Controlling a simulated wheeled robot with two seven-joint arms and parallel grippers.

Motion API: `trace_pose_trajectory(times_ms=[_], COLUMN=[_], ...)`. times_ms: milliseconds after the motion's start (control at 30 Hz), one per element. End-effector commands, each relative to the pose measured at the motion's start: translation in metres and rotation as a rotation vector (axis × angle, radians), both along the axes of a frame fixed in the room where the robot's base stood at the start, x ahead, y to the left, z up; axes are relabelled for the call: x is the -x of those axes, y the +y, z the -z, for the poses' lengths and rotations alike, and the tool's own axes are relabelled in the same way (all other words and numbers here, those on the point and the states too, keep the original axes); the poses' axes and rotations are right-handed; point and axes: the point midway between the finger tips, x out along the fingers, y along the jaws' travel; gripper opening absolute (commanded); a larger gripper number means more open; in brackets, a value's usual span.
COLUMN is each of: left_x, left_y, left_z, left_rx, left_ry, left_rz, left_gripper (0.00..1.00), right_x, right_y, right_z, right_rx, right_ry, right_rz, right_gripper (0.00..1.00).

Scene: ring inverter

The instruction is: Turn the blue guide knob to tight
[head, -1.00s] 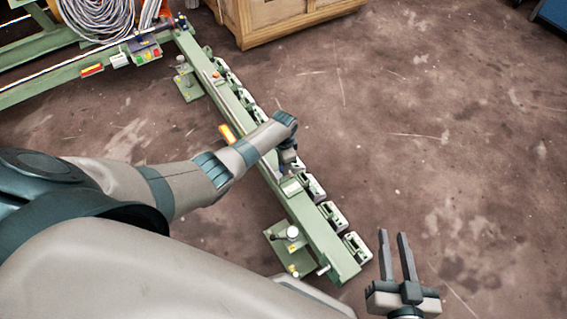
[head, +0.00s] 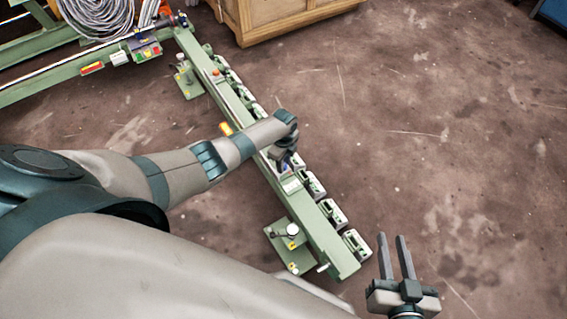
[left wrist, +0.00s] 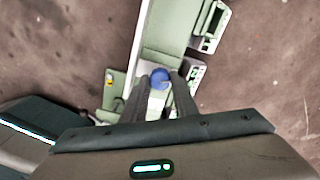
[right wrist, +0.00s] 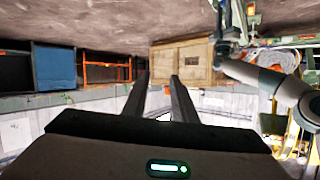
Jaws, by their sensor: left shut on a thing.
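The blue guide knob (left wrist: 159,78) sits on the long green rail (left wrist: 161,40) in the left wrist view. My left gripper (left wrist: 160,74) has one finger on each side of the knob and is shut on it. In the head view my left gripper (head: 282,163) points down at the rail, and only a bit of blue (head: 285,168) shows by its fingertips. The knob's marking cannot be read. My right gripper (head: 393,240) is open and empty, off the rail's near end.
Several grey-green clamp blocks (head: 334,212) line the rail's right side. A green foot plate (head: 291,245) with a white knob stands at its left. A wooden crate (head: 285,14) and a cable coil (head: 100,15) are at the back. The floor on the right is clear.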

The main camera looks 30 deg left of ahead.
Motion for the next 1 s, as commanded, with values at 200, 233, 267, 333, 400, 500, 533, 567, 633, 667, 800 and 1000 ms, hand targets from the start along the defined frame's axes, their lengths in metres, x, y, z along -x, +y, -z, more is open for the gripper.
trace_pose_trajectory(times_ms=[200,233,267,333,400,500,533,567,633,667,800,1000], left_x=[-0.001,-0.001,-0.001,0.000,0.000,0.000,0.000,0.000,0.000,0.000,0.000,0.000], left_y=[-0.001,-0.001,-0.001,-0.001,-0.001,-0.001,-0.002,-0.002,-0.002,-0.002,-0.002,-0.001], left_z=[0.000,0.000,0.000,0.000,0.000,0.000,0.000,0.000,0.000,0.000,0.000,0.000], left_rx=[0.001,0.001,0.001,0.002,0.002,0.002,0.002,0.002,0.002,0.003,0.003,0.002], left_ry=[-0.002,-0.002,-0.002,-0.002,-0.002,-0.002,-0.002,-0.002,-0.002,-0.002,-0.001,-0.001], left_rz=[0.134,0.148,0.160,0.183,0.198,0.212,0.214,0.216,0.217,0.217,0.216,0.215], left_gripper=[0.04,0.04,0.04,0.04,0.04,0.04,0.04,0.04,0.04,0.04,0.04,0.45], right_x=[-0.002,-0.003,-0.003,-0.004,-0.004,-0.004,-0.004,-0.004,-0.004,-0.004,-0.004,-0.004], right_y=[0.004,0.004,0.004,0.004,0.004,0.004,0.004,0.004,0.004,0.004,0.005,0.005], right_z=[-0.008,-0.009,-0.010,-0.011,-0.012,-0.013,-0.013,-0.014,-0.014,-0.014,-0.013,-0.012], right_rx=[-0.014,-0.016,-0.018,-0.019,-0.020,-0.022,-0.021,-0.022,-0.022,-0.022,-0.022,-0.020], right_ry=[-0.043,-0.049,-0.055,-0.062,-0.066,-0.071,-0.074,-0.075,-0.076,-0.076,-0.075,-0.070], right_rz=[-0.002,-0.002,-0.001,-0.001,-0.001,0.000,0.000,0.000,0.000,0.000,-0.001,-0.001], right_gripper=[0.25,0.25,0.25,0.25,0.25,0.25,0.25,0.25,0.25,0.25,0.25,0.25])
